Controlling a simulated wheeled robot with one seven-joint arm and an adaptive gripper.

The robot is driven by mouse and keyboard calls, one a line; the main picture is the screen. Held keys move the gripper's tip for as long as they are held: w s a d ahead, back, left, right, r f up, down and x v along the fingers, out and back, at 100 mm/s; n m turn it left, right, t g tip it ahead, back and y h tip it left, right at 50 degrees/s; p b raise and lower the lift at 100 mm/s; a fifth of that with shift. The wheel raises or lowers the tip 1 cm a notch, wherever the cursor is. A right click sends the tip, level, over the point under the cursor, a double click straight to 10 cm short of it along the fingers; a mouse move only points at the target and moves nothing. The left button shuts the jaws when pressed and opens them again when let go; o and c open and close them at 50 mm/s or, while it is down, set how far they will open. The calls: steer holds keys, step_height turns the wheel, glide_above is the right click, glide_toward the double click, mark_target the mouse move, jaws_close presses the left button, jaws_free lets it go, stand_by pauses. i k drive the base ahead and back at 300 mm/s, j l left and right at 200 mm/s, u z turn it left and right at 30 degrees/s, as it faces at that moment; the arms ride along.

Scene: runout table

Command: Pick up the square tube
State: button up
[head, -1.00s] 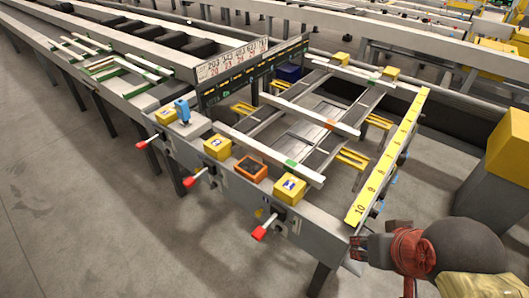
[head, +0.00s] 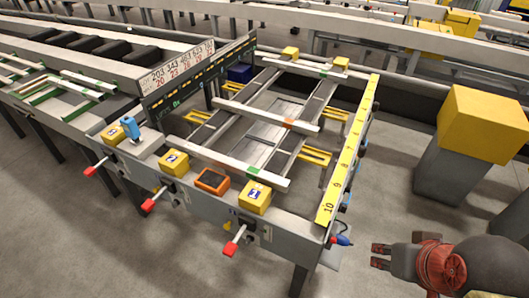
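Several pale, square-section bars lie across the rails of the runout table (head: 285,232). The near bar with a green mark (head: 215,159) lies close to the front edge. The middle bar with an orange mark (head: 250,111) lies behind it, and a far bar (head: 290,66) lies at the back. I cannot tell which of them is the square tube meant. My gripper (head: 376,257) is at the lower right, beyond the table's right end, apart from all the bars. Its two dark fingers point left with a gap between them, and nothing shows in the gap.
A yellow numbered scale (head: 347,155) edges the table's right side. Yellow boxes (head: 254,196), an orange-rimmed box (head: 212,181) and red-tipped levers (head: 236,241) line the front. A yellow block on a grey pedestal (head: 480,120) stands right. The floor at front left is clear.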

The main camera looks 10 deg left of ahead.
mark_target(273, 181)
steer(key=j+z, duration=0.3)
steer(key=z, duration=0.15)
steer(key=j+z, duration=0.7)
steer(key=z, duration=0.2)
steer(key=k+j+z, duration=0.1)
steer(key=j+z, duration=0.35)
steer(key=k+j+z, duration=0.1)
steer(key=z, duration=0.35)
steer(key=k+j+z, duration=0.25)
steer(key=k+j, duration=0.75)
steer(key=k+j+z, duration=0.25)
steer(key=k+j, duration=0.75)
